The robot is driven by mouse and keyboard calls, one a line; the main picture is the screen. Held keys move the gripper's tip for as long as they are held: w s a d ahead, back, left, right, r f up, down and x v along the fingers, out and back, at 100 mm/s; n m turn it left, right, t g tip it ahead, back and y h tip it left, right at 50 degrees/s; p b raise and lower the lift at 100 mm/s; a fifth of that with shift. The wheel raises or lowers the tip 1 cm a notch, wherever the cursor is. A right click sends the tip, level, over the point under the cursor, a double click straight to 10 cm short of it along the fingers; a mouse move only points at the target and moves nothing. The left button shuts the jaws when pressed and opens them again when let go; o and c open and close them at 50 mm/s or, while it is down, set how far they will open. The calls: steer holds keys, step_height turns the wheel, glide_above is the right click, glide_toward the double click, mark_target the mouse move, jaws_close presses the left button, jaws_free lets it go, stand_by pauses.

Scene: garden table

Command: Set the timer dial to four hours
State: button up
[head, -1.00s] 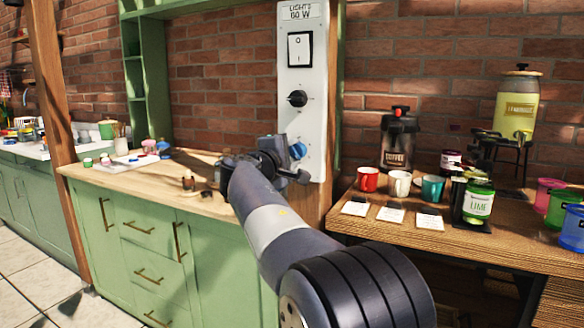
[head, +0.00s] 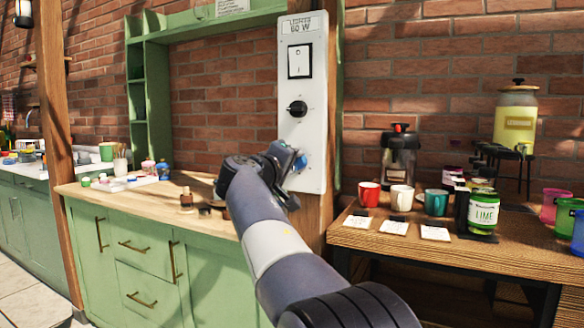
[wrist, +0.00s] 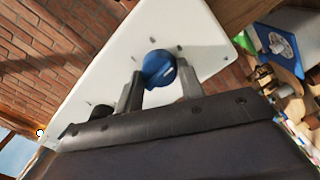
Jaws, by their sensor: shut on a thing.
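A white control panel (head: 316,110) is fixed to the wooden post, with a rocker switch (head: 300,60) at the top and a black dial (head: 297,108) in the middle. A blue dial (head: 301,163) sits low on the panel, partly hidden by my gripper in the head view. In the wrist view the blue dial (wrist: 158,68) is between the two fingers of my gripper (wrist: 160,86), which is shut on it. Small marks ring the dial; their labels are not readable. The black dial also shows in the wrist view (wrist: 101,111).
A green cabinet (head: 140,262) with a wooden top stands left of the post, holding bottles and small pots. On the right, a wooden table (head: 385,238) holds mugs, cards, jars and a drink dispenser (head: 515,118). A brick wall stands behind.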

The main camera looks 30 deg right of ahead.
stand_by(0.4)
steer(key=o, duration=1)
steer(key=v, duration=1)
steer(key=shift+s+a+p, duration=0.3)
steer(key=x, duration=1)
steer(key=shift+w+d, duration=0.3)
